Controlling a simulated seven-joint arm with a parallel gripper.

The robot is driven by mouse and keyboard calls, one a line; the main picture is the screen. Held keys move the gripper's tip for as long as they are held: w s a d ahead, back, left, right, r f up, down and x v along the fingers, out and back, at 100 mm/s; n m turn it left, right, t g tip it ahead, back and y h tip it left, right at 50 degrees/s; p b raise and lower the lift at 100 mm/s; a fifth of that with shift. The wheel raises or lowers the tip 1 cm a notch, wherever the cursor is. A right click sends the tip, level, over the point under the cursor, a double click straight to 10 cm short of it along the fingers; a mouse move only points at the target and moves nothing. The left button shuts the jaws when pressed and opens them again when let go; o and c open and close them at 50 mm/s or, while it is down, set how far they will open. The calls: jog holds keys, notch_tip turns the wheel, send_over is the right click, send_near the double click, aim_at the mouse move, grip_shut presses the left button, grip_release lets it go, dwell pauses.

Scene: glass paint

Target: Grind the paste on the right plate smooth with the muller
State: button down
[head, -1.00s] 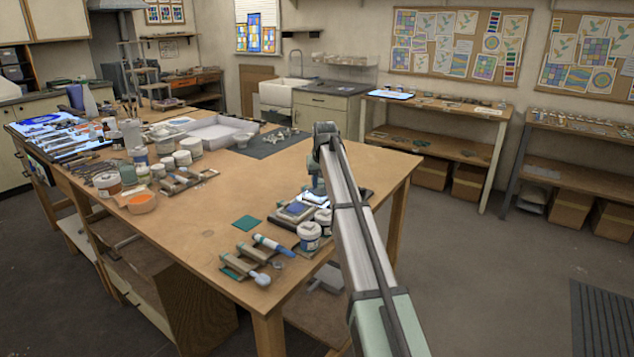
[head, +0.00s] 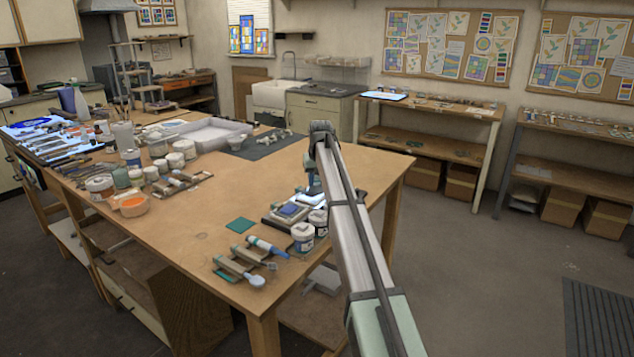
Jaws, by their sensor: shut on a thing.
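My gripper (head: 314,186) is at the table's right side, low over the far end of a dark tray (head: 270,221). My own arm hides much of it. It is shut on what appears to be the muller, whose shape is too small and covered to make out. A plate with a blue patch (head: 290,209) lies on the tray, left of my gripper. The right plate (head: 309,198), pale, shows only in part below my gripper, beside the arm. Its paste cannot be made out, nor whether the muller touches it.
Two white jars stand close in front of the plates, the nearer one (head: 304,237) by the arm. Tools lie on a small rack (head: 238,268) at the front corner. A green square (head: 240,225) lies to the left. The table's middle (head: 225,195) is clear.

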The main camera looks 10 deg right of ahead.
aim_at(312, 190)
jog(key=shift+w+a+f, duration=0.1)
jog(key=shift+a+f, duration=0.05)
jog(key=shift+a, duration=0.45)
jog(key=shift+w+a+f, duration=0.1)
jog(key=shift+a, duration=0.45)
jog(key=shift+s+a+r, duration=0.1)
jog(key=shift+s+a, duration=0.3)
jog(key=shift+a, duration=0.2)
jog(key=shift+s+a+r, duration=0.1)
jog(key=shift+s+a, duration=0.3)
jog(key=shift+a, duration=0.2)
jog(key=shift+d, duration=0.15)
jog(key=shift+s+d, duration=0.6)
jog(key=shift+d, duration=0.25)
jog(key=shift+s+d, duration=0.1)
jog(key=shift+d, duration=0.3)
jog(key=shift+r, duration=0.2)
